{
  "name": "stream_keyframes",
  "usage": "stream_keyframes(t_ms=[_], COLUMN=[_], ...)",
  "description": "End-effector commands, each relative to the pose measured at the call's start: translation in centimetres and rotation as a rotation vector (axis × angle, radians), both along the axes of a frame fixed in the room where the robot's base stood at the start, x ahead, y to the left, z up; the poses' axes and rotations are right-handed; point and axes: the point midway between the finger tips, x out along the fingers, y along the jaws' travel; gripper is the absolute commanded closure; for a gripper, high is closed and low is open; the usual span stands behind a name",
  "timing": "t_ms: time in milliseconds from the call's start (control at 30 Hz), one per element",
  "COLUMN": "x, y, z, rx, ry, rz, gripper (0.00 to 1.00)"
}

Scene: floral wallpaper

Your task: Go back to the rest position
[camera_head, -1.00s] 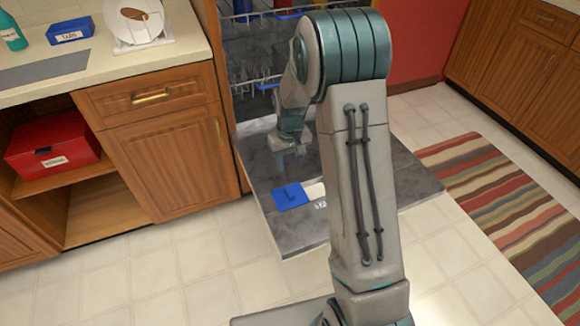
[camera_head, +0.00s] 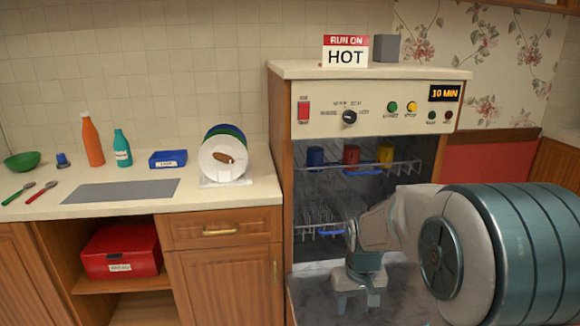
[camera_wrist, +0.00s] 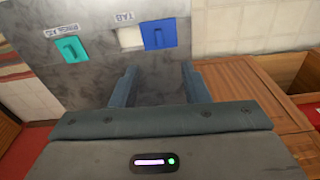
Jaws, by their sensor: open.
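My gripper (camera_head: 358,298) hangs over the open dishwasher door (camera_head: 325,285), partly hidden by my arm. In the wrist view its two fingers (camera_wrist: 158,78) are apart with nothing between them. Beyond them on the door's inner face are a blue lid (camera_wrist: 159,34) beside a pale tab compartment (camera_wrist: 130,38), and a teal lid (camera_wrist: 71,49). The fingers look clear of the lids.
The dishwasher (camera_head: 375,115) has cups on its upper rack (camera_head: 400,168). The counter on the left holds plates in a rack (camera_head: 222,155), a blue box (camera_head: 168,158), bottles and a green bowl (camera_head: 22,161). A red box (camera_head: 120,252) sits on the shelf below.

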Motion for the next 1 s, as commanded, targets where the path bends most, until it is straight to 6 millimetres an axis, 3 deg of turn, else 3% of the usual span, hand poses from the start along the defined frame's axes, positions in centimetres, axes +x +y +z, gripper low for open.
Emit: stream_keyframes(t_ms=[33,100,433,700,1000], x=[-1.4,-3.1,-12.1,-16.8,-17.5], y=[0.0,0.0,0.0,-0.1,-0.1], z=[2.9,5.3,14.0,16.6,16.7], rx=[0.000,0.002,0.008,0.013,0.014], ry=[-0.019,-0.036,-0.115,-0.154,-0.158], rz=[-0.008,-0.019,-0.075,-0.105,-0.111], gripper=[0.58,0.58,0.58,0.58,0.58])
